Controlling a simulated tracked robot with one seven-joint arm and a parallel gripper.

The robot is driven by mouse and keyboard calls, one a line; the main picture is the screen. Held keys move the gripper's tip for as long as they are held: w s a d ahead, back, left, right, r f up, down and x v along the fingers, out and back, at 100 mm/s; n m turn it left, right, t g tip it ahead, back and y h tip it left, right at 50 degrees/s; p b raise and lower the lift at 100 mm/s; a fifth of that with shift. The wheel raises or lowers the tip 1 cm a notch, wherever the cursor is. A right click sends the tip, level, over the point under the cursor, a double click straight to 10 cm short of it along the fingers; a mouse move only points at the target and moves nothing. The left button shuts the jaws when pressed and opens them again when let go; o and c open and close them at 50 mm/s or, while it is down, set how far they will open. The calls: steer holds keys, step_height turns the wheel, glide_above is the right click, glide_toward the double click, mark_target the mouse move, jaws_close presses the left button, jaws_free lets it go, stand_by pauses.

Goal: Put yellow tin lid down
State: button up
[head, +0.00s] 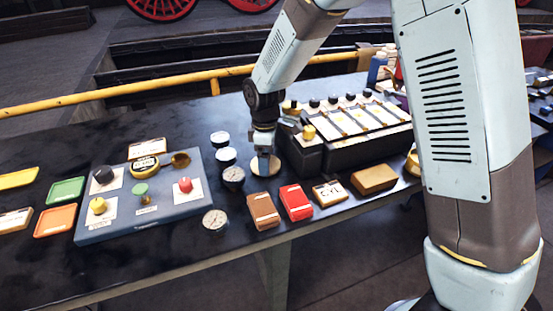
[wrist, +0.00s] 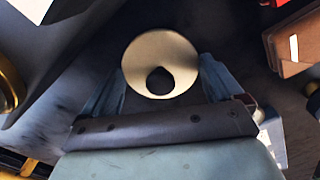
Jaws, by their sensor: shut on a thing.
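My gripper (head: 264,154) points down over the bench, between the round gauges and the black rack. It is shut on a round, pale cream-yellow disc with a dark round knob (wrist: 160,55), which looks like the yellow tin lid. In the head view the lid (head: 259,170) shows as a tan disc just under my fingers, low over the bench top. I cannot tell whether it touches the bench. In the wrist view the lid lies between the two fingers (wrist: 162,88).
Several round gauges (head: 233,176) stand close left. A brown box (head: 263,211), a red box (head: 296,202) and a CYL box (head: 329,193) lie in front. The black rack (head: 350,148) is close right. A blue board (head: 150,222) with knobs is further left.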

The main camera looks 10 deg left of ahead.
steer(key=shift+f, duration=0.25)
steer(key=o, duration=0.7)
steer(key=shift+f, duration=0.1)
step_height(320, 180, up, 12)
